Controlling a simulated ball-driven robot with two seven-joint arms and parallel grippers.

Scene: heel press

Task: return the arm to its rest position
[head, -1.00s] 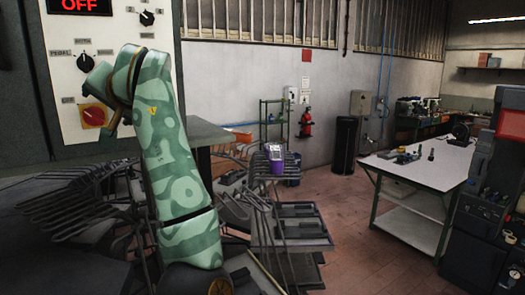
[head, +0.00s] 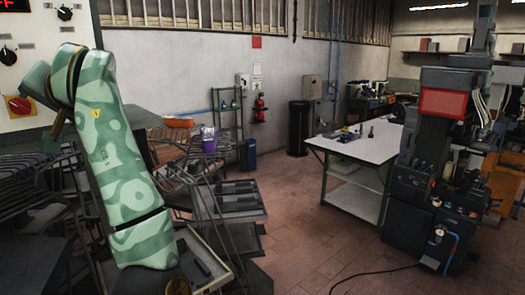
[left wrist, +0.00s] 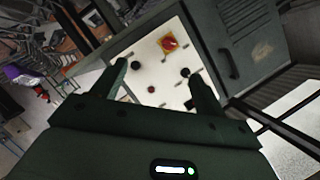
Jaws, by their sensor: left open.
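My left arm, with a pale green patterned cover, stands upright at the left of the head view, bent at its top beside a white control panel (head: 22,75). In the left wrist view my left gripper (left wrist: 155,70) is open and empty. Its two dark fingers point toward the same panel (left wrist: 150,55), with the red knob on a yellow plate (left wrist: 169,43) beyond and between them. The red knob also shows in the head view (head: 19,105). A gap to the panel cannot be judged. My right gripper is in neither view.
Dark metal racks (head: 40,215) crowd around my left arm. A purple container (head: 208,140) stands on a rack behind it. A white-topped workbench (head: 370,142) and a dark machine with a red box (head: 443,103) stand at the right. The brick-coloured floor (head: 290,215) between is clear.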

